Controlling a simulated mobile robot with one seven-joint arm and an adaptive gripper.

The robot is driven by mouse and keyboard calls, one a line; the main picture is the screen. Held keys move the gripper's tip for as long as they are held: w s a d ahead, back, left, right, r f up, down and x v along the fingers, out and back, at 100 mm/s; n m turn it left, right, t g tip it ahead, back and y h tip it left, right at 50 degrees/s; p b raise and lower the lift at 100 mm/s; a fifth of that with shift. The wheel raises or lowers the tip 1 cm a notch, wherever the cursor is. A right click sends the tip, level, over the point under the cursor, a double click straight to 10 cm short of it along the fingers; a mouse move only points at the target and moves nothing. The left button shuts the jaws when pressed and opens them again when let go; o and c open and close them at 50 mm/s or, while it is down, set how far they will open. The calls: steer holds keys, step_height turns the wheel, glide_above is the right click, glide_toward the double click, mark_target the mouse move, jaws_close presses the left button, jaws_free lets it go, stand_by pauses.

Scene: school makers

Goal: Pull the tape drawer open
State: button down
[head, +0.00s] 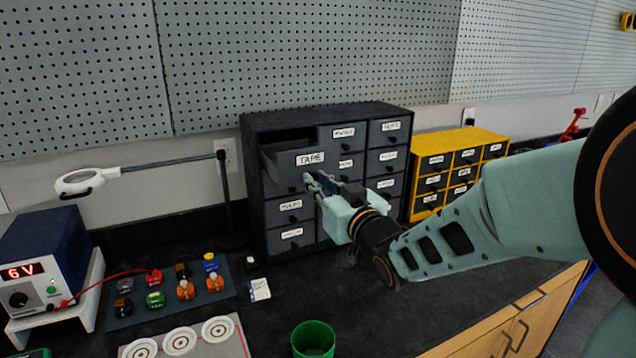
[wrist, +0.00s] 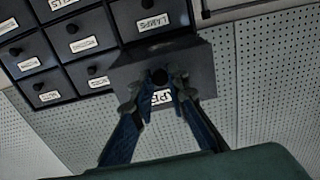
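The tape drawer (head: 284,172) is the top left drawer of the dark cabinet (head: 258,215). It stands pulled out, with a dark gap open above its front. Its front (wrist: 185,62) fills the middle of the wrist view, where the label is partly hidden by my fingers. My gripper (head: 314,183) is at the lower right of that front. In the wrist view my gripper (wrist: 155,85) has its fingers apart, with the round black knob (wrist: 159,76) showing between the tips. I see gaps beside the knob; whether a finger touches it I cannot tell.
A yellow drawer cabinet (head: 448,141) stands to the right. A green cup (head: 313,339) is on the bench in front. A power supply (head: 40,265), a magnifier lamp (head: 85,181) and a mat with coloured parts (head: 200,300) are to the left. Pegboard (head: 310,50) is behind.

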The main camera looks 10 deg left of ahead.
steer(key=c, duration=1.9)
jaws_free()
steer(key=shift+v, duration=3.8)
